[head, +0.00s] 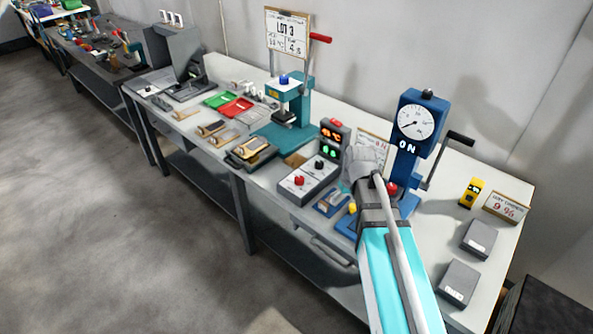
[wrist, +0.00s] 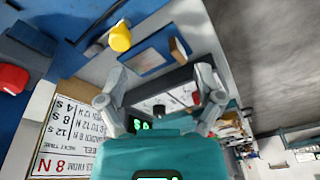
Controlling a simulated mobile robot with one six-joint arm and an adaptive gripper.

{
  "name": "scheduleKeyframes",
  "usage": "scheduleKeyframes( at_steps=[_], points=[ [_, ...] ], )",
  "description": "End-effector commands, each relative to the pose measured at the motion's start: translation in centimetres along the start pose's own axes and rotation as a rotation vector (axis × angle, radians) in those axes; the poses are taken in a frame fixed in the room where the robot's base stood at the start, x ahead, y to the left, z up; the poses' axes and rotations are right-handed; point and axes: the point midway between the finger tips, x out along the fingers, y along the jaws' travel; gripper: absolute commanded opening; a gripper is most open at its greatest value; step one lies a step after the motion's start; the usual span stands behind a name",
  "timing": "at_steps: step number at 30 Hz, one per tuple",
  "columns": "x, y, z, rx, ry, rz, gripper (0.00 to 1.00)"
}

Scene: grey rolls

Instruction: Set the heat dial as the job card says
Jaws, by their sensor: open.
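The control box (head: 308,180) has a red knob (head: 299,181) and a black knob (head: 319,165). I cannot tell from their markings which is the heat dial. A display post (head: 331,139) behind it shows a red °C reading and a green reading, too small to read surely. The job card (head: 287,31) reads LOT 3; its smaller figures are unclear. My gripper (head: 360,165) is open and empty, right of the box. In the wrist view my gripper (wrist: 162,92) has its fingers apart, with the box's panel (wrist: 175,98) and red knob (wrist: 196,97) beyond them.
A teal press (head: 290,110) with a red-tipped lever stands left of the box. A blue gauge stand (head: 407,140) with a crank rises close right of my gripper. Behind my gripper is a printed card (head: 373,144). Grey blocks (head: 478,240) lie at the right.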

Motion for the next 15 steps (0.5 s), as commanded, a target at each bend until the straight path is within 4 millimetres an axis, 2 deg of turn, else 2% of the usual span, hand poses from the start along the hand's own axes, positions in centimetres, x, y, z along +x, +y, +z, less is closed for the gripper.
scheduleKeyframes(
  at_steps=[1,6,10,15],
  points=[
    [-1.4,-0.9,-3.2,-0.053,0.027,-0.011,0.85],
    [-2.9,-4.2,-9.8,-0.215,0.118,-0.037,0.85],
    [-3.6,-6.1,-13.0,-0.297,0.167,-0.049,0.85],
    [-3.8,-7.2,-14.5,-0.343,0.194,-0.053,0.85]
  ],
)
